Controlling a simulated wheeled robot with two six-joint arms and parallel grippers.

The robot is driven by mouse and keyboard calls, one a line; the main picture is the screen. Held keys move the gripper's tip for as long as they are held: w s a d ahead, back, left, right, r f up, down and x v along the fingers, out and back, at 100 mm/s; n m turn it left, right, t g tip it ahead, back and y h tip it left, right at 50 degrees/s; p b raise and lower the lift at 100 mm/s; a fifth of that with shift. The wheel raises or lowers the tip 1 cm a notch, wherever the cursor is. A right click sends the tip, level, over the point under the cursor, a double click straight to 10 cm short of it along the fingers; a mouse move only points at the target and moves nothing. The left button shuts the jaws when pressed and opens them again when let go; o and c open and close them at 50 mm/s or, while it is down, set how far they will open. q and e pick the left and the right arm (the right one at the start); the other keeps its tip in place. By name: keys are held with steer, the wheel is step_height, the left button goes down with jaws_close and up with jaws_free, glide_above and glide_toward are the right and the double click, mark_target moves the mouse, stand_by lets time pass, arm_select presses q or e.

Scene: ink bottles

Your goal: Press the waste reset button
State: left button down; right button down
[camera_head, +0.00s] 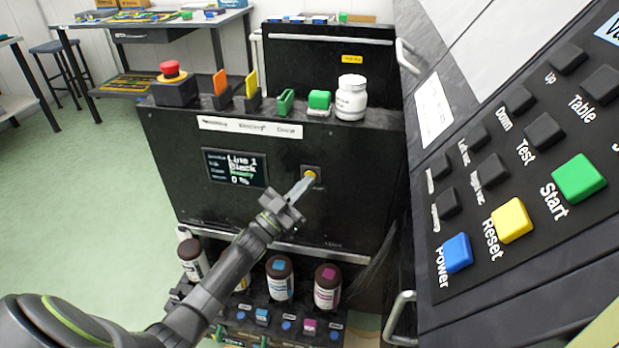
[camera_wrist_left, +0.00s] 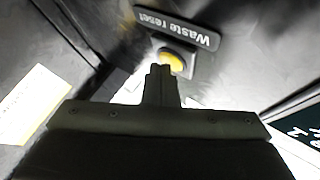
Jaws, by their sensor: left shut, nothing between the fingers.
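The waste reset button (camera_head: 311,173) is a small yellow button in a dark housing on the front of the black machine, right of its display. In the left wrist view the yellow button (camera_wrist_left: 172,62) sits under a tilted "Waste reset" label (camera_wrist_left: 180,27). My left gripper (camera_head: 308,180) is shut and empty, its fingertips right at the button's lower edge. In the left wrist view the shut fingers (camera_wrist_left: 161,72) point at the button and overlap its lower left part; I cannot tell whether they touch it. My right gripper is not in view.
A red emergency button (camera_head: 171,70) and a white bottle (camera_head: 351,97) stand on top. Brown ink bottles (camera_head: 280,279) stand in a low rack below. A panel with a yellow Reset button (camera_head: 511,221) is close on the right.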

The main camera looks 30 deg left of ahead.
arm_select(q)
steer(key=shift+s, duration=0.1)
steer(key=shift+s+d+p, duration=0.25)
steer(key=shift+s+p, duration=0.35)
steer(key=shift+s, duration=0.15)
steer(key=shift+s+d+p, duration=0.2)
steer(key=shift+s+p, duration=0.25)
steer(key=shift+s, duration=0.35)
steer(key=shift+s+d+p, duration=0.2)
steer(key=shift+s+p, duration=0.3)
steer(key=shift+s, duration=0.3)
steer(key=shift+s+d+p, duration=0.2)
steer(key=shift+s+p, duration=0.25)
steer(key=shift+s, duration=0.35)
